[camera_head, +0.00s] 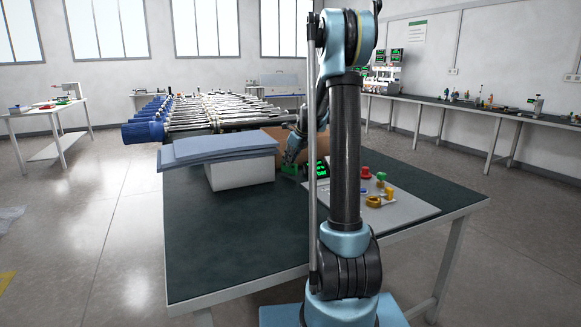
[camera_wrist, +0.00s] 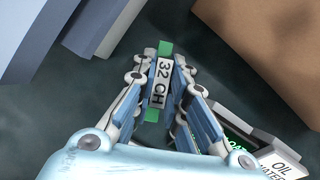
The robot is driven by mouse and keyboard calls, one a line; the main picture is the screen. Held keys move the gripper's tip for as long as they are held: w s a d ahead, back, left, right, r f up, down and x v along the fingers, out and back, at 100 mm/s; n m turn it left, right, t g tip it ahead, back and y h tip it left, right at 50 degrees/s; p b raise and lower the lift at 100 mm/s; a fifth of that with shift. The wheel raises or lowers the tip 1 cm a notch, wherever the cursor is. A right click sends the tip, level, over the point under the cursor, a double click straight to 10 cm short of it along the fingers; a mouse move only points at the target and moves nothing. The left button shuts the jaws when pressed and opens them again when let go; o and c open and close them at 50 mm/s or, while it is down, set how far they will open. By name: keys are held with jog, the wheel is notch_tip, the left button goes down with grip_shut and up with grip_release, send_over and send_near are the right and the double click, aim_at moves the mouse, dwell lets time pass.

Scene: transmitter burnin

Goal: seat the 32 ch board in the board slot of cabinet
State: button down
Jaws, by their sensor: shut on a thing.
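I cannot tell whether the board touches the table. Nothing in view is plainly marked as the cabinet, and no board slot can be made out.
A white box (camera_head: 238,174) under blue-grey slabs (camera_head: 215,149) stands left of my gripper. A brown carton (camera_wrist: 275,50) is behind. The table's front left (camera_head: 220,240) is clear.

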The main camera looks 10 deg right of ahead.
jog(key=shift+f, duration=1.15)
jog(key=shift+f, duration=0.1)
jog(key=c, duration=1.6)
grip_release()
